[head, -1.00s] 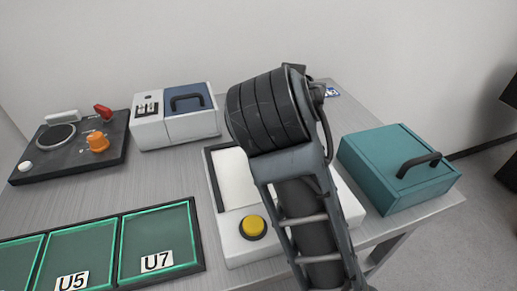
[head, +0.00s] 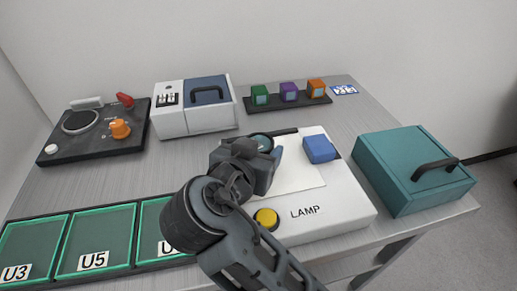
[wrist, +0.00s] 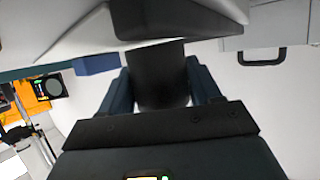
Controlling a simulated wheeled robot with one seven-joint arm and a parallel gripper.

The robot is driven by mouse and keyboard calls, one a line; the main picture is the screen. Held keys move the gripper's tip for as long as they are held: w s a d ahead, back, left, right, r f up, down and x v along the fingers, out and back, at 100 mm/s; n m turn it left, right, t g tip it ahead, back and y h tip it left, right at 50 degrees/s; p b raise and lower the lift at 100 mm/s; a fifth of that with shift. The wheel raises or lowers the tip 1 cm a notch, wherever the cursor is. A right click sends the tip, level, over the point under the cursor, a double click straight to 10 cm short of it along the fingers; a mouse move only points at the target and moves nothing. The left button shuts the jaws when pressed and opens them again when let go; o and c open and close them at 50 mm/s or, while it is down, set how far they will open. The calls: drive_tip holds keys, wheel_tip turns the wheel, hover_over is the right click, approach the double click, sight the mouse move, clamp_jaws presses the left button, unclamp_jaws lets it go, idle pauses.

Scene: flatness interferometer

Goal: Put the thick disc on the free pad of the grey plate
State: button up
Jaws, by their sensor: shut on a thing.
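My gripper (head: 264,154) is over the left part of the white lamp box (head: 340,211), partly hidden by my own wrist. A dark round piece (head: 262,141), seemingly the thick disc, shows at its far side. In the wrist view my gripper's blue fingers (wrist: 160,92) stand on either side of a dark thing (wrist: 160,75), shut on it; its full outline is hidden. I cannot make out a grey plate with pads for certain in either view.
A teal case (head: 408,167) is at right. A rack of coloured cubes (head: 288,101), a white-blue box (head: 193,107) and a dark control panel (head: 93,143) stand behind. Green trays (head: 97,240) are front left.

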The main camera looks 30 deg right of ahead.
drive_tip(key=shift+f, duration=0.2)
drive_tip(key=shift+f, duration=0.2)
drive_tip(key=o, duration=1.3)
drive_tip(key=shift+c, duration=0.2)
